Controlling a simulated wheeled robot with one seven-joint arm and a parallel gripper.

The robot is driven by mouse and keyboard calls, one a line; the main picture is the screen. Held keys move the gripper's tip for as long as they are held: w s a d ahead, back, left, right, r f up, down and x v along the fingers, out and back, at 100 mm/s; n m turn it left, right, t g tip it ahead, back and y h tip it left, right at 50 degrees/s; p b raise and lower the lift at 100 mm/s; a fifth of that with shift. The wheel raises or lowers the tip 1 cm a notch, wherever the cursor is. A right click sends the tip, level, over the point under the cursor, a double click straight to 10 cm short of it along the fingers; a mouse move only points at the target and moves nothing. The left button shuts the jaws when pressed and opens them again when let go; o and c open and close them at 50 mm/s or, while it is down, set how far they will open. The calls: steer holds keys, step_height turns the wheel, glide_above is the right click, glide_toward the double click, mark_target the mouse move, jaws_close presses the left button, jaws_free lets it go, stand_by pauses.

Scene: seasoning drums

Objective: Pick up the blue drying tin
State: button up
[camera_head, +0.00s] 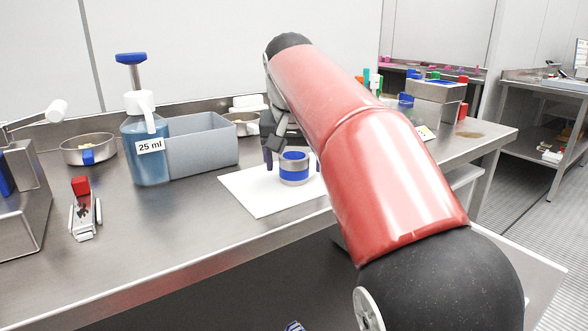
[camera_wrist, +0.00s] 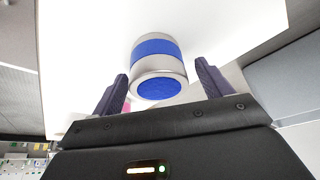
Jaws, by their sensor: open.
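The blue drying tin (camera_head: 294,179) is a small silver cylinder with a blue band and a blue top. It stands upright on a white sheet (camera_head: 248,202) on the steel bench. My gripper (camera_head: 292,168) is open, with its dark fingers to either side of the tin in the head view. In the wrist view the tin (camera_wrist: 158,72) shows beyond and partly between the two fingertips (camera_wrist: 160,76). I see gaps between the fingers and the tin, so they do not appear to touch it. My red arm hides the right part of the sheet.
A blue bottle marked 25 ml (camera_head: 147,150) and a grey bin (camera_head: 203,146) stand behind and left of the sheet. A round pan with a blue label (camera_head: 88,150) and a red-topped metal tool (camera_head: 84,212) are further left. The bench front left of the sheet is clear.

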steer(key=c, duration=1.1)
steer(key=shift+r, duration=0.1)
